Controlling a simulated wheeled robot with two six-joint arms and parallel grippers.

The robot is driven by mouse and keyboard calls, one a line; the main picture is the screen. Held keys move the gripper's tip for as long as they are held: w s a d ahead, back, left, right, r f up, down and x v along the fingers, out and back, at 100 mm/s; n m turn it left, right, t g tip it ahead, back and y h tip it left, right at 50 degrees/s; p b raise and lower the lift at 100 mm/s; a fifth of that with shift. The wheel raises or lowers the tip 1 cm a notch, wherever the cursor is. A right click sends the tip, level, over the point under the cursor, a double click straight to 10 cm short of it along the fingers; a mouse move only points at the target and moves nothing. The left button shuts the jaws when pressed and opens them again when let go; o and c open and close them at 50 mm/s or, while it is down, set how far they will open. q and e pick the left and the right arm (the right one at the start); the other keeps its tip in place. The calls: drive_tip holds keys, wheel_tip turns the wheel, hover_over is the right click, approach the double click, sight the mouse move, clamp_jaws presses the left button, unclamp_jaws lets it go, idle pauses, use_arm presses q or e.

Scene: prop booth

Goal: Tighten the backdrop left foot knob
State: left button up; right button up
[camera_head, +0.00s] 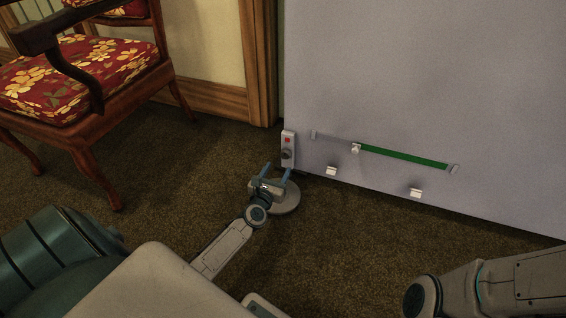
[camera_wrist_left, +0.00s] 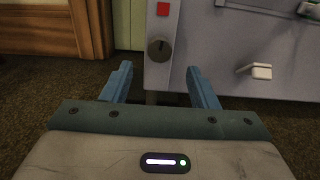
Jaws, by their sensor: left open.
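The backdrop (camera_head: 430,80) is a large pale grey-violet panel standing on the carpet. At its lower left edge is a narrow light plate with a red square and a dark round knob (camera_head: 287,154). The knob also shows in the left wrist view (camera_wrist_left: 159,50), a little above centre, with a slot or marking on its face. My left gripper (camera_head: 278,169) is open and empty, just in front of and below the knob. In the left wrist view its blue fingers (camera_wrist_left: 160,68) stand apart to either side below the knob, not touching it. My right gripper is out of view.
Right of the knob, the panel carries a green strip (camera_head: 405,157) with a white slider (camera_head: 356,147) and two white hooks (camera_head: 331,170) (camera_head: 415,192). A wooden chair (camera_head: 80,75) with red floral upholstery stands at left. Carpet (camera_head: 340,245) in front is clear.

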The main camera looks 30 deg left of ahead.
sight(285, 157)
use_arm(q)
drive_tip(key=b+x, duration=0.1)
drive_tip(key=x, duration=0.5)
drive_tip(key=shift+w, duration=0.1)
drive_tip(key=shift+c, duration=0.2)
drive_tip(key=c, duration=0.9)
